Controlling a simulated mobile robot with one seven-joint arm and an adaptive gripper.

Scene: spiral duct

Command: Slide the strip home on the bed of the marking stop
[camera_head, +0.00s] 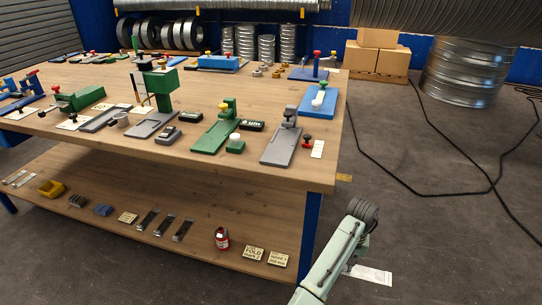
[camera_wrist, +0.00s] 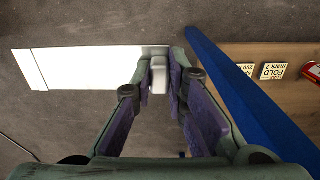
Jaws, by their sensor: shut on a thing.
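My gripper (camera_wrist: 160,76) is shut on one end of a pale, flat strip (camera_wrist: 95,65). The strip reaches out to the left in the wrist view, over the floor, with a thin dark line across it near its far end. In the head view the strip (camera_head: 371,274) shows at the lower right, beside my arm and clear of the bench; the fingers are hidden there. On the bench top stand a grey device with a flat bed (camera_head: 280,147) and a green one with a yellow knob (camera_head: 214,133). I cannot tell which device is the marking stop.
The wooden bench (camera_head: 200,172) carries several other devices and small blocks. Its lower shelf (camera_head: 150,218) holds dark strips, labelled plates and a red can (camera_head: 221,239). A blue bench leg (camera_wrist: 240,95) stands close right of my gripper. Black cables (camera_head: 420,187) lie on the floor.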

